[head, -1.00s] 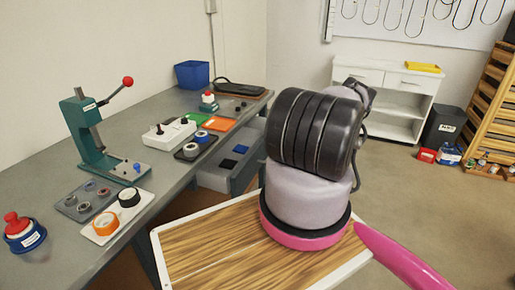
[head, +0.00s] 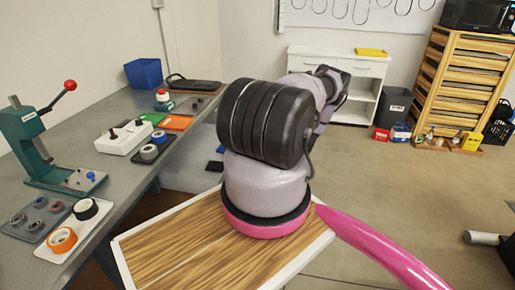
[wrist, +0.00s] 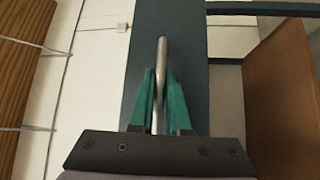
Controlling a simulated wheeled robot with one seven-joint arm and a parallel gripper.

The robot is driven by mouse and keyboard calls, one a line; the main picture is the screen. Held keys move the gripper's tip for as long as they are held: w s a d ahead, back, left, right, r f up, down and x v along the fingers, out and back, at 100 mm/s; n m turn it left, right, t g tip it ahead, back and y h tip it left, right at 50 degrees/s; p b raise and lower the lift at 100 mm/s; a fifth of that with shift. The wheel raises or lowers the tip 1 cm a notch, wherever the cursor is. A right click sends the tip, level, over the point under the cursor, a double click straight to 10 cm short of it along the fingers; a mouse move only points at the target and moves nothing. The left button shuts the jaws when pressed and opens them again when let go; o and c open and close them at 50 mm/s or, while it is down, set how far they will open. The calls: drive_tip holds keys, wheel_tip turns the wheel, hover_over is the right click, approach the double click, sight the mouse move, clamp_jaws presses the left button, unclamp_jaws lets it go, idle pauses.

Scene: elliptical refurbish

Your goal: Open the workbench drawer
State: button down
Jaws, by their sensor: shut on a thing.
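The grey workbench (head: 95,140) runs along the left in the head view. Its drawer (head: 183,178) stands open beside the bench, with a blue piece (head: 214,166) and a dark piece (head: 221,149) inside. My arm hides the drawer's front end in the head view. In the wrist view my gripper (wrist: 160,80) has its green fingers closed around a metal bar handle (wrist: 161,55). The handle lies in front of a dark blue-grey panel (wrist: 188,55), seemingly the drawer front. My gripper is hidden in the head view.
A green press (head: 35,150), a white button box (head: 122,137), tape rolls (head: 62,240) and a blue bin (head: 143,73) stand on the bench. A white cabinet (head: 340,85) and wooden rack (head: 462,85) are at the back.

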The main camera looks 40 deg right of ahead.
drive_tip(key=c, duration=0.9)
unclamp_jaws()
drive_tip(key=s+a+f, duration=0.1)
drive_tip(key=s, duration=0.9)
drive_tip(key=shift+s+a+f, duration=0.25)
drive_tip(key=shift+s, duration=0.1)
